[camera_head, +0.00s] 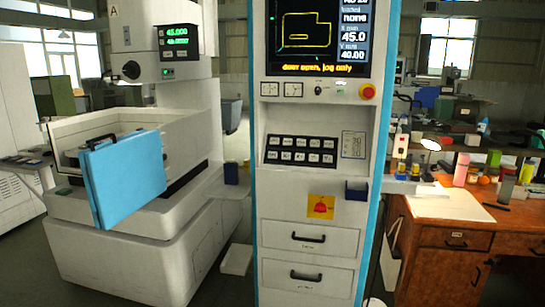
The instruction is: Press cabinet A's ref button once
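The tall white control cabinet (310,215) with blue edges stands upright in the middle. Its screen (318,38) shows a yellow outline, values 45.0 and 40.00, and the text "door open, jog only". The key legends are too small to read, so I cannot tell which is ref. The letter A shows on the machine (140,215) at left, not visibly on the cabinet. Neither of my grippers is in view.
The machine's blue door (126,178) with a black handle hangs open at left. A wooden desk (440,235) with paper, bottles and a lit lamp stands at right, close to the cabinet. A small blue holder (357,190) juts from the cabinet front.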

